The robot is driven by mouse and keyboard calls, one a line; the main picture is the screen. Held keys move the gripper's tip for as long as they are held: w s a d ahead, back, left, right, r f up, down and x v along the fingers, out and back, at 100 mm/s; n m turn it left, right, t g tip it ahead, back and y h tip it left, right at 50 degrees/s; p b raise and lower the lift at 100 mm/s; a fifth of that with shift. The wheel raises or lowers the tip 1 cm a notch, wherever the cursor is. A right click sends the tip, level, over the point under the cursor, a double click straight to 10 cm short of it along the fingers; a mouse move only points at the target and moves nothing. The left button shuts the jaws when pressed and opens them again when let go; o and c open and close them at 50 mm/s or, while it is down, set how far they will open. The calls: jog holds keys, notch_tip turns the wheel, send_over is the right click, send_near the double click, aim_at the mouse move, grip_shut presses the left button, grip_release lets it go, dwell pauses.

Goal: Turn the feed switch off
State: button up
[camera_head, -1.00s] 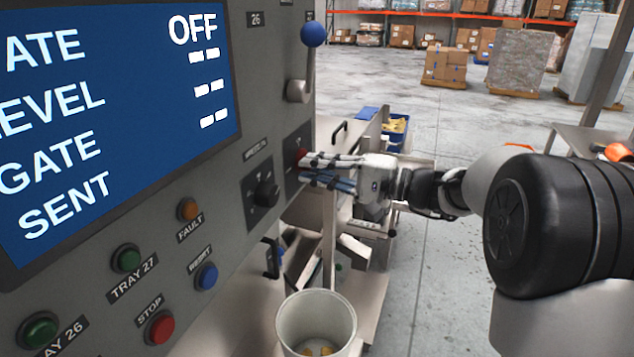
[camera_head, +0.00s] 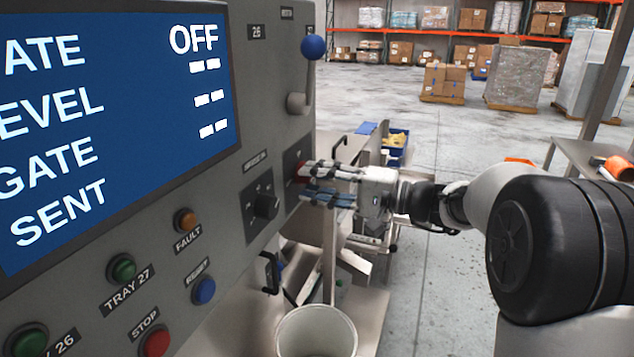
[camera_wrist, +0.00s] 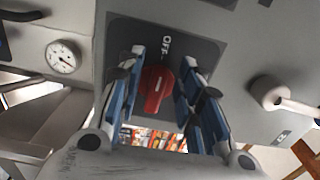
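The feed switch is a red knob (camera_wrist: 155,90) on a dark plate, with the label "OFF" (camera_wrist: 167,46) just above it in the wrist view. The knob's long body tilts slightly and its upper end lies toward the "OFF" label. In the head view a bit of the red knob (camera_head: 300,172) shows at the panel's right edge, behind my fingertips. My gripper (camera_head: 318,183) reaches the panel from the right. In the wrist view my gripper (camera_wrist: 160,78) has its fingers apart, one on each side of the knob, with gaps visible. The screen (camera_head: 110,115) reads "OFF" at its top line.
A black rotary selector (camera_head: 264,205) sits left of the red knob. A blue-balled lever (camera_head: 312,48) stands above it. Push buttons, including a red stop button (camera_head: 156,342), line the lower panel. A white bucket (camera_head: 318,332) stands below. A round gauge (camera_wrist: 63,57) shows in the wrist view.

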jog(key=v, duration=1.2)
